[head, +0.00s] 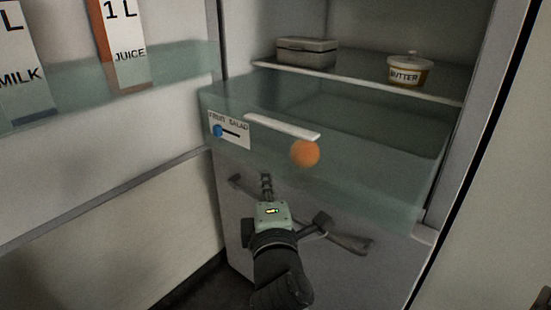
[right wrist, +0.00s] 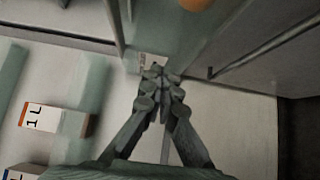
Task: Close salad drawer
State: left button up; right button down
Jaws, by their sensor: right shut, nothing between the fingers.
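The salad drawer (head: 370,165) is a translucent greenish box low in the fridge, with a white handle strip (head: 282,127) on its front and a fruit/salad slider label (head: 230,130) at its left. It appears to stick out past the shelf above it. An orange (head: 305,153) shows through its front. My right gripper (head: 266,178) is shut and empty, just below the drawer front in the head view. In the right wrist view its fingers (right wrist: 158,75) are together near the drawer's edge. I cannot tell whether they touch it. My left gripper is not in view.
The open fridge door on the left holds a milk carton (head: 22,65) and a juice carton (head: 123,45). A shelf (head: 360,80) above the drawer bears a grey container (head: 306,52) and a butter tub (head: 409,70). The fridge's side wall bounds the right.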

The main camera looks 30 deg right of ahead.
jog(key=w+d, duration=0.4)
jog(key=w, duration=0.1)
jog(key=shift+w+d, duration=0.3)
jog(key=shift+w, duration=0.05)
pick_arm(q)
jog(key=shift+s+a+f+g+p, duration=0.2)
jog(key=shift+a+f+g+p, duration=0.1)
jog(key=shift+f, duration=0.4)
pick_arm(e)
jog(key=shift+w+d, duration=0.2)
jog(key=shift+d, duration=0.3)
